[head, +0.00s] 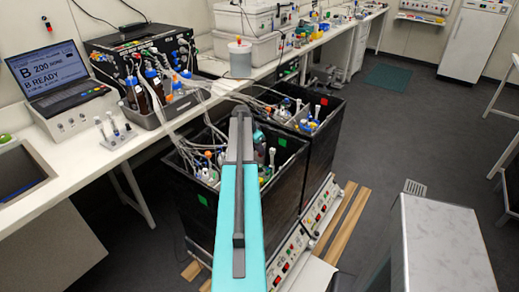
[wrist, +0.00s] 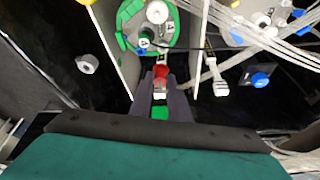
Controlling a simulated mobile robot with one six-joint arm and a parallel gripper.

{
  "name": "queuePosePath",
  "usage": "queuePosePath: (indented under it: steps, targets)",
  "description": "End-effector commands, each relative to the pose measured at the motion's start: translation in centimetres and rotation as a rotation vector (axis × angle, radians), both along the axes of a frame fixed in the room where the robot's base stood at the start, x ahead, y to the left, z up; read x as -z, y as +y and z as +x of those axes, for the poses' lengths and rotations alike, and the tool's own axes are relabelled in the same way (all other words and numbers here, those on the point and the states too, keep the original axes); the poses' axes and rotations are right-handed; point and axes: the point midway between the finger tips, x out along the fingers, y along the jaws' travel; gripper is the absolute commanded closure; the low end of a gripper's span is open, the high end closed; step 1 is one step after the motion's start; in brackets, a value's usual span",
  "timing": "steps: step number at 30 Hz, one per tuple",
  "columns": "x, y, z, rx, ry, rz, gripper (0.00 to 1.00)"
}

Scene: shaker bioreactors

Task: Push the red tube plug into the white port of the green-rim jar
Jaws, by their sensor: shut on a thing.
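In the wrist view the red tube plug (wrist: 161,71) is between the fingertips of my gripper (wrist: 160,86), which is shut on it. A paler part shows just below the red end. The green-rim jar (wrist: 172,38) lies just beyond the plug, at the top of the view. Its lid carries a white round port (wrist: 157,12), a blue-topped fitting (wrist: 143,42) and small white tags. The plug appears near the jar's lower rim, apart from the white port. I cannot tell its height above the lid. In the head view my arm hides the gripper and plug.
White dividers (wrist: 117,45) flank the jar. A white fitting (wrist: 215,78) and blue cap (wrist: 260,80) are to the right, with clear tubes (wrist: 240,25) above. In the head view, black shaker boxes (head: 240,220) stand beside a long bench (head: 70,160).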

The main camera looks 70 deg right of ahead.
Motion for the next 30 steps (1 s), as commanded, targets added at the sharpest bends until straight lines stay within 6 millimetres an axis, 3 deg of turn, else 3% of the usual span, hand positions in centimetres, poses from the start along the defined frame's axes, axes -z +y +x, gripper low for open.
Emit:
queuePosePath:
  steps: [11,30]
  targets:
    - [0.4,0.0,0.1,-0.002,0.000,0.000,1.00]
    - [3.5,0.0,0.1,-0.002,0.001,0.000,1.00]
